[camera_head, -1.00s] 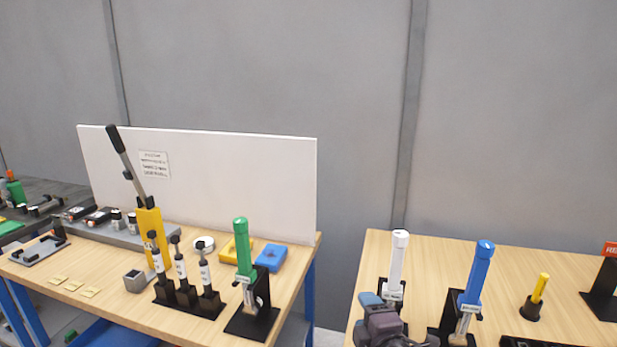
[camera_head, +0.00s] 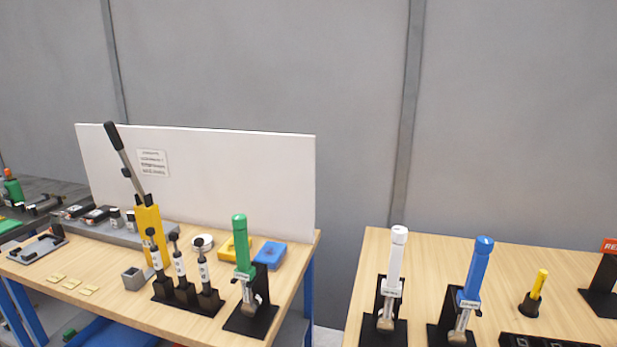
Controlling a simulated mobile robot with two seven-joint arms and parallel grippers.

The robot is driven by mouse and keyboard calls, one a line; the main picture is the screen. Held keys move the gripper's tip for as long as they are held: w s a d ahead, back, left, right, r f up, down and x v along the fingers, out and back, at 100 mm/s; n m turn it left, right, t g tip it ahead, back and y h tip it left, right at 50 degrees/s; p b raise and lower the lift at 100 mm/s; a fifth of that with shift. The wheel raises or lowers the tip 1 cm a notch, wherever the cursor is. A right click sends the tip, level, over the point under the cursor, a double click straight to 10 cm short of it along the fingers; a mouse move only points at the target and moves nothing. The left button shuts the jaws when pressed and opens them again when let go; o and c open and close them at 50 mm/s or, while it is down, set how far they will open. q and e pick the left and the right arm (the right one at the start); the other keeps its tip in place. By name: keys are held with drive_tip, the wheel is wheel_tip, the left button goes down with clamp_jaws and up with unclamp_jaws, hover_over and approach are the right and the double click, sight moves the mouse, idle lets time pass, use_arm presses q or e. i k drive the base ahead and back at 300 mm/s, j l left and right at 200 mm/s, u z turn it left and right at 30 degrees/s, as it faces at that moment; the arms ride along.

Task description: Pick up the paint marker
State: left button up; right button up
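A yellow pen-shaped thing (camera_head: 540,282), which looks like the paint marker, stands slightly tilted in a small black holder (camera_head: 529,308) on the right table. Its lower end is hidden inside the holder. Neither of my grippers shows in the head view, so their distance from it cannot be told.
The right table (camera_head: 400,243) also bears a white cylinder (camera_head: 396,255) and a blue cylinder (camera_head: 479,265) on black stands, a black tray (camera_head: 540,341) and a red sign (camera_head: 609,246). A gap separates it from the left table (camera_head: 60,299), which holds a yellow lever device (camera_head: 149,235).

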sight(540, 280)
drive_tip(key=z, duration=2.65)
drive_tip(key=i+l+u, duration=0.1)
drive_tip(key=i+l, duration=0.55)
